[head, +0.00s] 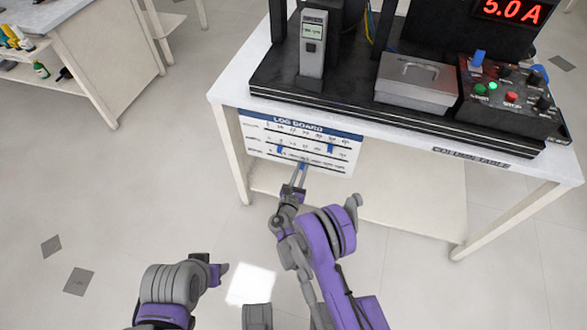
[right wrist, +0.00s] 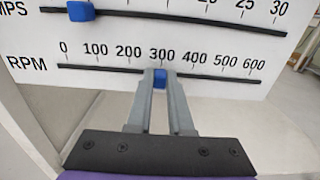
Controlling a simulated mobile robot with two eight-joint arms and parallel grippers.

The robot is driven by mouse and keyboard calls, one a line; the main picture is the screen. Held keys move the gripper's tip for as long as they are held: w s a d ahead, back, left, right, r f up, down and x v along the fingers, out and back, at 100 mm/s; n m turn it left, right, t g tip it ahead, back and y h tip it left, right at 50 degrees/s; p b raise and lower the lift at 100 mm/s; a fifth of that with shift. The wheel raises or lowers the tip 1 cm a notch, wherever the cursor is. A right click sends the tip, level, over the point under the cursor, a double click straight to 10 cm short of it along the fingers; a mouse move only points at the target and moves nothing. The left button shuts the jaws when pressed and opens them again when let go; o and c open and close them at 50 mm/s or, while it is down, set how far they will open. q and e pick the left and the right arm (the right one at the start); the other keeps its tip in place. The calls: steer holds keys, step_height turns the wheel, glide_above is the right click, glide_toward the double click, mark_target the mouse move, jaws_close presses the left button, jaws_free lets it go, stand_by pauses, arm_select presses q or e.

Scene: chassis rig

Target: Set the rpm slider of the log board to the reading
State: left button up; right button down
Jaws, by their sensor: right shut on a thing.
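The white log board (head: 262,142) hangs on the table's front with printed scales and blue sliders. In the right wrist view, the blue rpm slider (right wrist: 160,74) sits on the lower track at about the 300 mark. My right gripper (right wrist: 160,88) is shut on this slider, one finger on each side; it also shows at the board in the head view (head: 301,174). A handheld meter (head: 313,45) with a small green-lit screen stands on the bench; its digits are too small to read.
The amps slider (right wrist: 80,11) is on the track above, toward its left. A red display (head: 512,10) reads 5.0 A. A control box (head: 508,98) and a grey metal box (head: 415,80) stand on the bench. The floor in front is clear.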

steer(key=c, duration=0.8)
jaws_free()
steer(key=b+v, duration=0.2)
steer(key=v, duration=0.9)
steer(key=shift+b, duration=0.35)
steer(key=shift+w+d+r, duration=0.1)
